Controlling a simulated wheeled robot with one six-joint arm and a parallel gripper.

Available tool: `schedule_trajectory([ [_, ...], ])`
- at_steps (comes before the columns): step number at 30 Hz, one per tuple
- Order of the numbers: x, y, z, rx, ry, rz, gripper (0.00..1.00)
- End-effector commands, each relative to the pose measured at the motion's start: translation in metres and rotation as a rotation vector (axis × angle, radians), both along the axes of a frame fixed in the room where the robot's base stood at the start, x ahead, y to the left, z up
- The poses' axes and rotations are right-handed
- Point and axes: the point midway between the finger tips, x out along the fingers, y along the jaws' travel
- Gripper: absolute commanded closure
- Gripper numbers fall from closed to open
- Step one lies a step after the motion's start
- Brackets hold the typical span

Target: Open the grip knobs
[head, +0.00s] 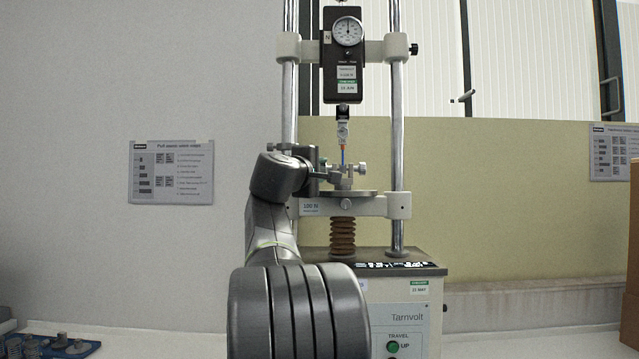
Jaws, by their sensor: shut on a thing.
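The lower grip (344,183) stands on a round plate in the middle of the tester. Its right grip knob (362,169) shows as a small silver knob. My gripper (327,176) reaches in from the left at the height of the lower grip and is shut on its left grip knob, which is mostly hidden by the fingers. The upper grip (343,131) hangs below the force gauge (343,58).
Two steel columns (398,130) flank the grips. The lower crossbar (380,206) with a "100 N" label lies just under the plate, above a brown bellows (342,238). A blue tray of metal parts (62,347) sits at the lower left. Brown boxes (633,250) stand at the right edge.

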Motion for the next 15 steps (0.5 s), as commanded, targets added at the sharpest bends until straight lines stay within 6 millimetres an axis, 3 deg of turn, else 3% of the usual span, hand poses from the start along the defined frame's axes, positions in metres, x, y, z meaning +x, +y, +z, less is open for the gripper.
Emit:
schedule_trajectory([
  [12,0.0002,0.0000,-0.0007,0.001,-0.013,0.000,0.95],
  [13,0.0002,0.0000,-0.0008,0.001,-0.013,0.000,0.70],
  [15,0.0001,0.0000,-0.0007,0.001,-0.013,0.000,0.56],
])
